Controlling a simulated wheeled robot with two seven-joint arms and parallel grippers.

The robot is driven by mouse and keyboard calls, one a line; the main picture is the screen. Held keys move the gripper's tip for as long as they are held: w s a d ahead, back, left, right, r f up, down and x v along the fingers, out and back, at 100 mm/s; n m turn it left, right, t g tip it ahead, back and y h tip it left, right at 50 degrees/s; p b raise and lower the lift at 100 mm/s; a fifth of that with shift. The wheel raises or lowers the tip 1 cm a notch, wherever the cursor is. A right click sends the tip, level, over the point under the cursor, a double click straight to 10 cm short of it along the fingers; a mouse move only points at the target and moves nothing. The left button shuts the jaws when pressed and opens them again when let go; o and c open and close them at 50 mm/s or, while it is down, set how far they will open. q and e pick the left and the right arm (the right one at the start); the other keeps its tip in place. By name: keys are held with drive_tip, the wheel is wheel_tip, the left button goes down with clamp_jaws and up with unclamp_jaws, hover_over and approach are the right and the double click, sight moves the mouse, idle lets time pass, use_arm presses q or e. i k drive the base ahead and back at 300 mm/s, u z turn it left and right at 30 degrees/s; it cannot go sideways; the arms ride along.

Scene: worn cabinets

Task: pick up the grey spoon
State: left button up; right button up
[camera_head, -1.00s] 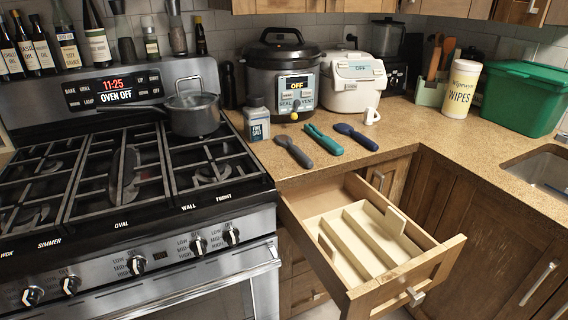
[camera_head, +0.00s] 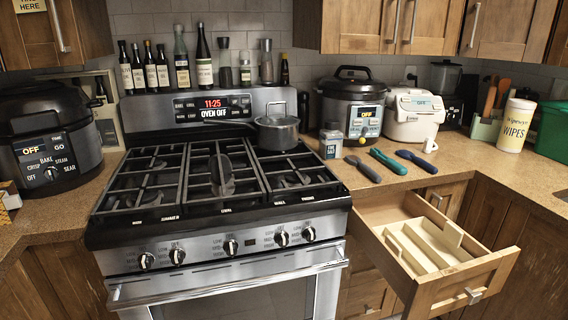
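A grey spoon (camera_head: 363,168) lies on the counter to the right of the stove, in front of the pressure cooker. A teal utensil (camera_head: 388,161) and a blue spoon (camera_head: 416,164) lie beside it to the right. All three are apart from one another. Neither of my grippers shows in the head view.
An open drawer (camera_head: 400,281) with a pale wooden divider juts out below the spoons. A salt jar (camera_head: 331,145) stands behind the grey spoon and a white mug (camera_head: 430,145) to the right. The stove (camera_head: 222,215) carries a pot (camera_head: 277,133).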

sight(354, 160)
drive_tip(key=u, duration=0.65)
drive_tip(key=i, duration=1.2)
drive_tip(key=z, duration=2.6)
